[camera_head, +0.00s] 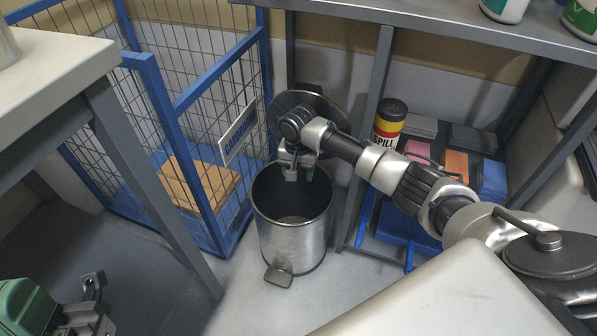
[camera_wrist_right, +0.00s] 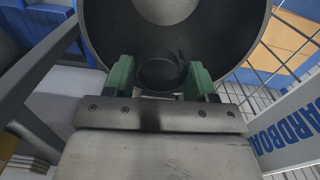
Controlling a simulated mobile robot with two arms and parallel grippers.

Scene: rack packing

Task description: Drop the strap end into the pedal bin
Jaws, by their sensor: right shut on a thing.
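The pedal bin (camera_head: 290,245) is a round brushed-metal bin standing on the floor, its dark lid (camera_head: 334,112) raised at the back. My right gripper (camera_head: 297,176) is over the bin's open mouth, pointing down. In the right wrist view the gripper (camera_wrist_right: 160,80) has its green fingers closed on a dark, looped strap end (camera_wrist_right: 160,72). The bin's dark interior (camera_wrist_right: 105,22) and paler bottom lie beyond it. In the head view the strap end cannot be made out. My left gripper is not in view.
A blue wire cage (camera_head: 182,125) with a cardboard sign (camera_head: 238,132) stands left of the bin. A shelf rack on the right holds a spill canister (camera_head: 390,123) and coloured boxes (camera_head: 456,164). Tables edge the left and front. A green machine (camera_head: 25,305) sits lower left.

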